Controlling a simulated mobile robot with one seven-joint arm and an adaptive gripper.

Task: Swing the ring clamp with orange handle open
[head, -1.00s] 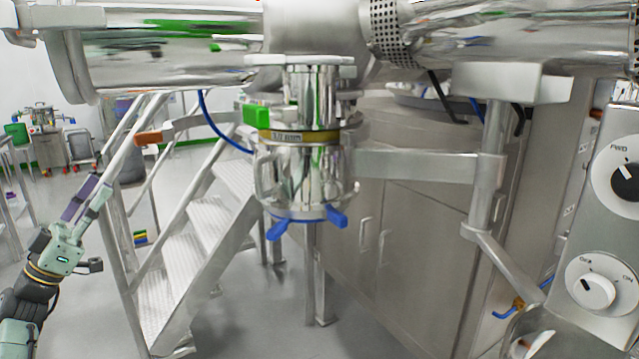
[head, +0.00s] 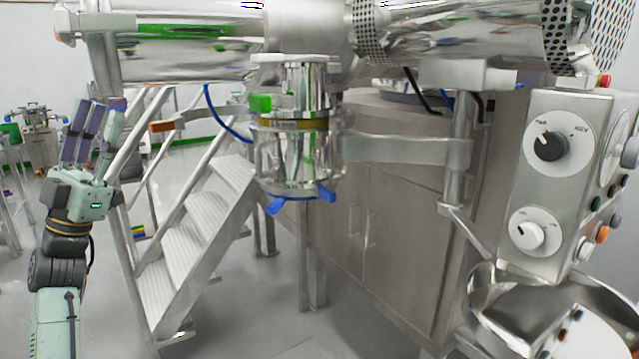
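The orange handle (head: 162,126) shows in the head view at the left end of a curved metal band (head: 205,114). The band reaches left from the neck of a shiny steel vessel (head: 298,160), near a green block. I cannot tell whether the band closes around the neck. My gripper (head: 97,104) is at the left, pointing up, with its purple fingers apart and nothing between them. It is left of the orange handle and apart from it in the picture.
Metal stairs with railings (head: 190,240) stand below the handle. A horizontal steel cylinder (head: 180,50) runs above. A steel cabinet (head: 390,220) is behind the vessel, and a control panel (head: 555,180) stands at right. Blue levers (head: 300,199) project below the vessel.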

